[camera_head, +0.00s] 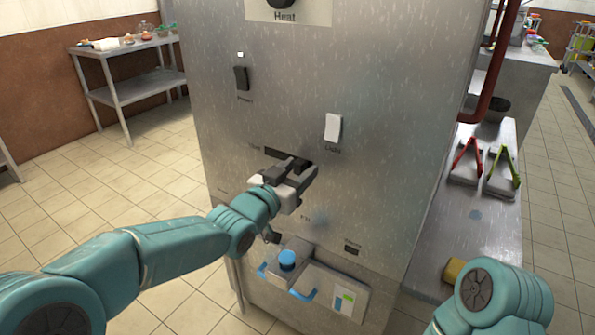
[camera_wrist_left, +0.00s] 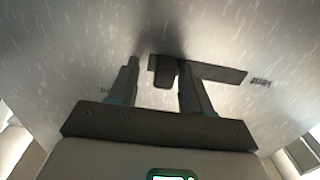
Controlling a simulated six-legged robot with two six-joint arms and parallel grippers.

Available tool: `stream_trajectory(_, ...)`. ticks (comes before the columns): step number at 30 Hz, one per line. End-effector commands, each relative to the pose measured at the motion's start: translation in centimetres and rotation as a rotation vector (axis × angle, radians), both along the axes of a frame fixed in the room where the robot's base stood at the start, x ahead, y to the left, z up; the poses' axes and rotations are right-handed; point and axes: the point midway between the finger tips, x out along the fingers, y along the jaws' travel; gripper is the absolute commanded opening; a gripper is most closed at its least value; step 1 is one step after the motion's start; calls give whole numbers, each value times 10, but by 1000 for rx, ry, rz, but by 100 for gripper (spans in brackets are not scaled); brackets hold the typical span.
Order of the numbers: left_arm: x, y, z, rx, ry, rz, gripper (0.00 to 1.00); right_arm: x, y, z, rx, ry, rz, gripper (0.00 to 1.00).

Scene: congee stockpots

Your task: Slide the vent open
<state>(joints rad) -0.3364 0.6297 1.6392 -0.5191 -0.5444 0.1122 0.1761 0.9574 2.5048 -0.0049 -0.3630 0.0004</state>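The vent is a dark horizontal slot (camera_head: 288,158) with a small dark tab in the front of the steel cabinet. It also shows in the left wrist view as a dark strip (camera_wrist_left: 222,74), with the tab (camera_wrist_left: 165,74) at its left end. My left gripper (camera_head: 285,175) is at the slot and partly hides it in the head view. In the left wrist view its two fingers (camera_wrist_left: 160,88) stand apart, with the tab between their tips, nearer the right finger. I cannot tell whether that finger touches it. My right gripper is out of view.
The steel cabinet (camera_head: 350,70) also carries a dark switch (camera_head: 241,78), a white switch (camera_head: 333,128) and, below, a unit with a blue knob (camera_head: 287,259). A counter (camera_head: 455,240) at right holds red tongs (camera_head: 465,158) and green tongs (camera_head: 503,170).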

Motion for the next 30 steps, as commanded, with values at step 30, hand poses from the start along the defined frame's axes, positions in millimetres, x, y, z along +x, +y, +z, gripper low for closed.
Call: stream_trajectory(30,-129,97,0,-2,0,2,49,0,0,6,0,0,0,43)
